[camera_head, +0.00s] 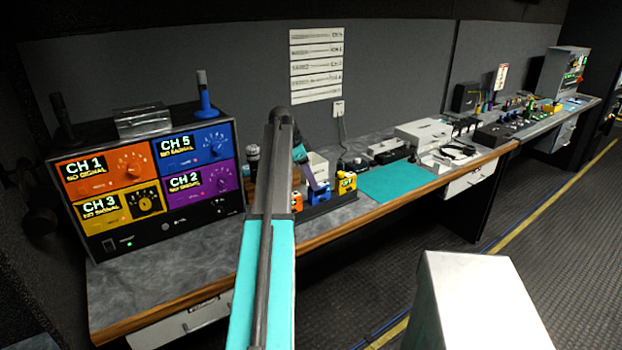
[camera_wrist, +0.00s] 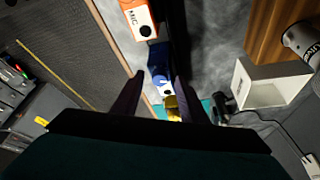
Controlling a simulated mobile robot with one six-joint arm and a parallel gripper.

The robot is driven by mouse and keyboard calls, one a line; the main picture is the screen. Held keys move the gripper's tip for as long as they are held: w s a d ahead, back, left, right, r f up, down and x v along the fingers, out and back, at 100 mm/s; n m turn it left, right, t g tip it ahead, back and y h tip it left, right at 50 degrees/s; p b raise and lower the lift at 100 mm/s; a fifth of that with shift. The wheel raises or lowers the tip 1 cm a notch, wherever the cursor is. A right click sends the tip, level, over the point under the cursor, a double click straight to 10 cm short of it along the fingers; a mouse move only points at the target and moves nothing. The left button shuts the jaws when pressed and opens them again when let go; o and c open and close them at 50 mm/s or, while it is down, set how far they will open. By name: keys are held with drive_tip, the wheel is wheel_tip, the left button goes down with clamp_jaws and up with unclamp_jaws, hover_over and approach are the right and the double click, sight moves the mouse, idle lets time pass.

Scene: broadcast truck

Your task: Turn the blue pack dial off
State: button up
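The blue pack (camera_head: 319,193) stands in a dark rack on the desk, between an orange pack (camera_head: 297,202) and a yellow pack (camera_head: 346,184). In the wrist view the blue pack (camera_wrist: 158,59) shows between my fingers, with a small white patch and dark marks at its lower end. I cannot make out its dial setting. My gripper (camera_wrist: 159,76) is open, its two dark fingers apart on either side of the blue pack; contact cannot be told. In the head view my gripper (camera_head: 317,183) is just above the blue pack and partly hides it. The wrist view also shows the orange pack, labelled MIC (camera_wrist: 140,18).
A receiver unit (camera_head: 150,185) with lit CH 1, CH 5, CH 3 and CH 2 panels stands at the left; its blue CH 5 panel reads NO SIGNAL. A white open box (camera_wrist: 268,84) is beside the rack. A teal mat (camera_head: 397,181) lies clear to the right.

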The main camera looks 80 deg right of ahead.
drive_tip(key=shift+r, duration=0.15)
drive_tip(key=b+v, duration=0.2)
drive_tip(key=v, duration=1.1)
drive_tip(key=shift+r+b, duration=0.3)
drive_tip(key=shift+b, duration=0.05)
drive_tip(key=shift+s+f, duration=0.1)
